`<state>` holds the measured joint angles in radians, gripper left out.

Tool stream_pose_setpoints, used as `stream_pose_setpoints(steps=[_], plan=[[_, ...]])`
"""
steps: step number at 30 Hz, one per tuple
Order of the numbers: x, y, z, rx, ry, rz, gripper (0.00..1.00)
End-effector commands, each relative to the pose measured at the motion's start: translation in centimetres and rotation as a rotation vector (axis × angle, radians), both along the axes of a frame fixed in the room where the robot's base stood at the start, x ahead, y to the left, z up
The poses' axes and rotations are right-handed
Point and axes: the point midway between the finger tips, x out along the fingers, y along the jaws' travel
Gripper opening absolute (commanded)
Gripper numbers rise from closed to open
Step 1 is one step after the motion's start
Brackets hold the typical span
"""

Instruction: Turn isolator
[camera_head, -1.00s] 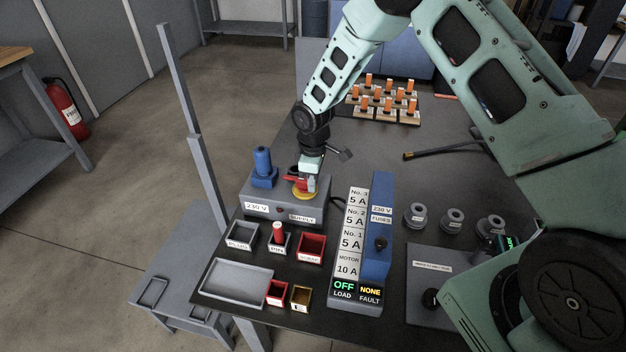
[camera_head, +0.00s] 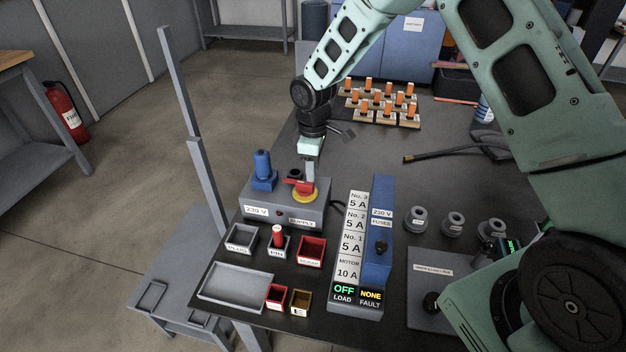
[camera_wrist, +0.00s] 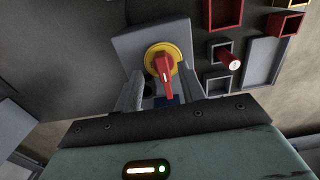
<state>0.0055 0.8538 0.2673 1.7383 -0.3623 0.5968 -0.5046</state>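The isolator is a red handle (camera_head: 296,184) on a yellow disc (camera_head: 305,196), on top of the grey supply box (camera_head: 262,209) marked 230 V. In the wrist view the red handle (camera_wrist: 164,72) lies across the yellow disc (camera_wrist: 178,54) and points toward my gripper. My gripper (camera_head: 309,180) is just above the isolator, pointing down. In the wrist view my gripper (camera_wrist: 163,88) has its two fingers apart, one on each side of the handle's lower end, with nothing held. Contact with the handle cannot be told.
A blue plug-like part (camera_head: 262,168) stands on the box left of the isolator. The blue fuse panel (camera_head: 382,225) is to the right, its display (camera_head: 344,290) reading load OFF, fault NONE. Small bins and a grey tray (camera_head: 236,284) lie in front.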

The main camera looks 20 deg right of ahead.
Motion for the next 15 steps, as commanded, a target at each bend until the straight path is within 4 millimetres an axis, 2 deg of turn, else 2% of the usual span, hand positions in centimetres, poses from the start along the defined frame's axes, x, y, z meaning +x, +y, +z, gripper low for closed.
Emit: stream_pose_setpoints(steps=[3, 9, 15], plan=[[0.1, 0.0, 3.0, 0.0, -0.005, 0.001, 0.4], [0.1, 0.0, 7.4, 0.0, -0.004, 0.0, 0.4], [0.0, 0.0, 10.3, 0.0, -0.002, 0.001, 0.4]])
